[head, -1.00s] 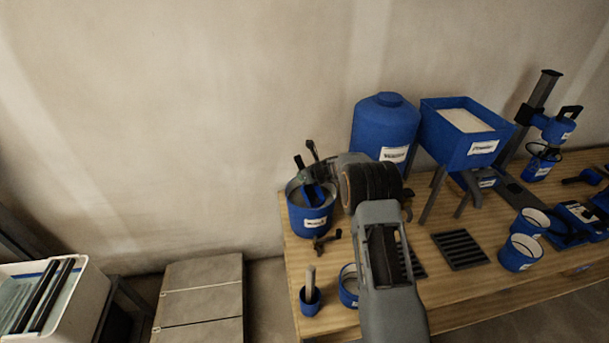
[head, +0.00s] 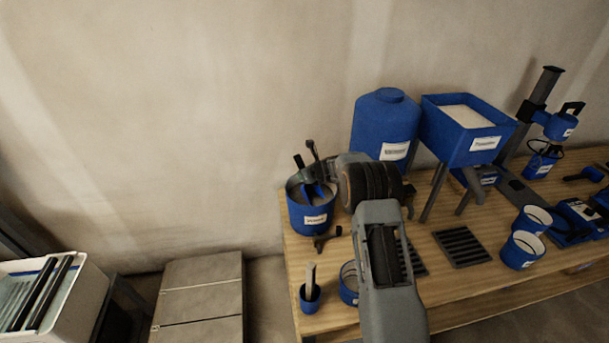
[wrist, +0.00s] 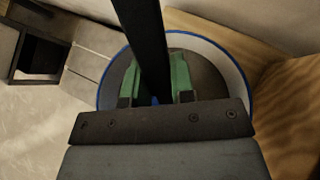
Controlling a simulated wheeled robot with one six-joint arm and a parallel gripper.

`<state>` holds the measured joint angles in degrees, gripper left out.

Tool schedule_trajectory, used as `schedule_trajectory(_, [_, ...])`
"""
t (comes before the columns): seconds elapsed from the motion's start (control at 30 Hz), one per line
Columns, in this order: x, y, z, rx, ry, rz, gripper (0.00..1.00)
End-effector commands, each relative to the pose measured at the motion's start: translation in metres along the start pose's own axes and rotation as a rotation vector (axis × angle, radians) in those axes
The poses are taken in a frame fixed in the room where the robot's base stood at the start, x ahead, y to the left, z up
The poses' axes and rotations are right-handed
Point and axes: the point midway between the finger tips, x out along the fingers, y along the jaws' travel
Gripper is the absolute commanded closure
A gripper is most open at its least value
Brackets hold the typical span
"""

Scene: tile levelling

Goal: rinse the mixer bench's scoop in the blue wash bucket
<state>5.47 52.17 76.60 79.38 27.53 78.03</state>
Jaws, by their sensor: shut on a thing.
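The blue wash bucket (head: 309,217) with a white label stands at the bench's left end in the head view. Its blue rim (wrist: 248,84) and dark inside also show in the wrist view. My gripper (wrist: 158,82) has green fingers shut on the dark handle of the scoop (wrist: 143,35), above the bucket's mouth. In the head view the blue part of the scoop (head: 316,191) is at the bucket's mouth, and its lower end is hidden. Whether the scoop touches the bucket's wall or bottom cannot be seen.
The wooden bench (head: 460,300) holds a blue water drum (head: 385,130), a powder hopper (head: 466,140), blue cups (head: 521,250) and a black grate (head: 461,247). A small blue holder (head: 310,298) stands at the front left. A white bin (head: 85,305) is at far left.

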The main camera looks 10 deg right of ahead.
Motion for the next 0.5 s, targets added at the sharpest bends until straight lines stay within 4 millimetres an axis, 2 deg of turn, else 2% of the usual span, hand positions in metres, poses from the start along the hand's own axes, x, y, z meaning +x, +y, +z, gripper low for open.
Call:
schedule_trajectory(0.03, [-0.0055, -0.0001, 0.0072, -0.001, -0.001, 0.0, 1.0])
schedule_trajectory(0.17, [-0.0104, 0.0, 0.0133, -0.001, -0.001, 0.0, 1.0])
schedule_trajectory(0.5, [-0.0092, 0.0, 0.0118, 0.0, -0.001, 0.0, 1.0])
